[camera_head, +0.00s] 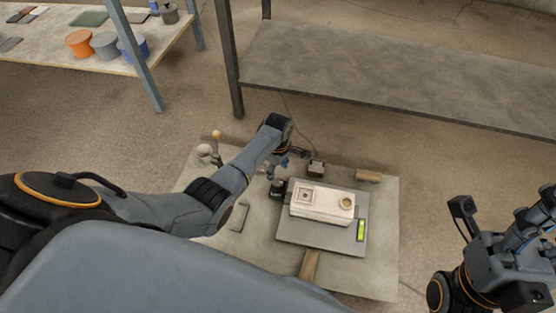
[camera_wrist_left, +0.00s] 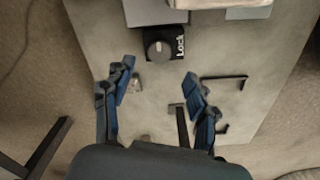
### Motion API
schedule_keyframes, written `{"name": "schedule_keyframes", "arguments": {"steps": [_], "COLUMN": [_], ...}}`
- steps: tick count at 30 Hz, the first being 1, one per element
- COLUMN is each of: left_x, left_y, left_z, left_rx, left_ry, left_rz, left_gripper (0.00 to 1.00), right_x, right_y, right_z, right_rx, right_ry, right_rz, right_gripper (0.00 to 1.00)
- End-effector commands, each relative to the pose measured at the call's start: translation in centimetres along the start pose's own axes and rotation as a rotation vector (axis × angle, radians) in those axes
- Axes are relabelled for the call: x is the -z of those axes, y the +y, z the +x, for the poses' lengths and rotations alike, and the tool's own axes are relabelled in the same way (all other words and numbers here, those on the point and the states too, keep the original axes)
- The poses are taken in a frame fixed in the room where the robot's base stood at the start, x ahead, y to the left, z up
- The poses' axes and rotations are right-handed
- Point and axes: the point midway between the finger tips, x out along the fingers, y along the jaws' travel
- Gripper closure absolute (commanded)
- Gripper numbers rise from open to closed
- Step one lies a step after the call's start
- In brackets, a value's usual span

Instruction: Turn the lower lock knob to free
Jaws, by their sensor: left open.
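A round grey lock knob (camera_wrist_left: 160,49) sits on a small black plate marked "Lock" in the left wrist view. In the head view a small dark block (camera_head: 277,188), likely the same knob, stands left of the grey platform. My left gripper (camera_wrist_left: 160,72) is open. In the wrist view its two blue-padded fingers are spread on either side below the knob, apart from it, with nothing between them. In the head view my left gripper (camera_head: 279,166) is small and partly hidden by its own arm. My right gripper (camera_head: 490,262) is at the lower right, away from the board.
A pale block with two recesses (camera_head: 322,203) sits on the grey platform (camera_head: 300,235), which has a green display (camera_head: 361,230). A dark box (camera_head: 316,169) and a brown cylinder (camera_head: 368,176) are behind. A ball-topped lever (camera_head: 216,136) stands at the back left.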

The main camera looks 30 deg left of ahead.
Motion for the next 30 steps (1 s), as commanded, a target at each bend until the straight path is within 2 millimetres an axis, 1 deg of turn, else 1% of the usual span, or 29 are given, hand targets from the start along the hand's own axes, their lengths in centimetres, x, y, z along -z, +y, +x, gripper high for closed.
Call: {"name": "schedule_keyframes", "arguments": {"steps": [1, 6, 9, 12, 16, 30], "left_x": [0.0, 0.0, 0.0, 0.0, 0.0, 0.0], "left_y": [0.2, 0.1, 0.1, 0.1, 0.0, 0.1], "left_z": [-0.9, -3.4, -4.4, -5.0, -5.3, -5.3], "left_rx": [-0.006, -0.005, -0.003, -0.002, -0.001, -0.002], "left_ry": [0.000, 0.000, 0.000, 0.000, 0.000, 0.000], "left_rz": [0.000, -0.001, -0.001, -0.001, -0.001, 0.000], "left_gripper": [0.42, 0.42, 0.42, 0.42, 0.42, 0.42], "right_x": [0.0, 0.0, 0.0, 0.0, 0.0, 0.0], "right_y": [0.0, 0.0, 0.0, 0.0, 0.0, 0.0], "right_z": [0.0, 0.0, 0.0, 0.0, 0.0, 0.0], "right_rx": [0.000, 0.000, 0.000, 0.000, 0.000, 0.000], "right_ry": [0.000, 0.000, 0.000, 0.000, 0.000, 0.000], "right_rz": [0.000, 0.000, 0.000, 0.000, 0.000, 0.000], "right_gripper": [0.60, 0.60, 0.60, 0.60, 0.60, 0.60]}}
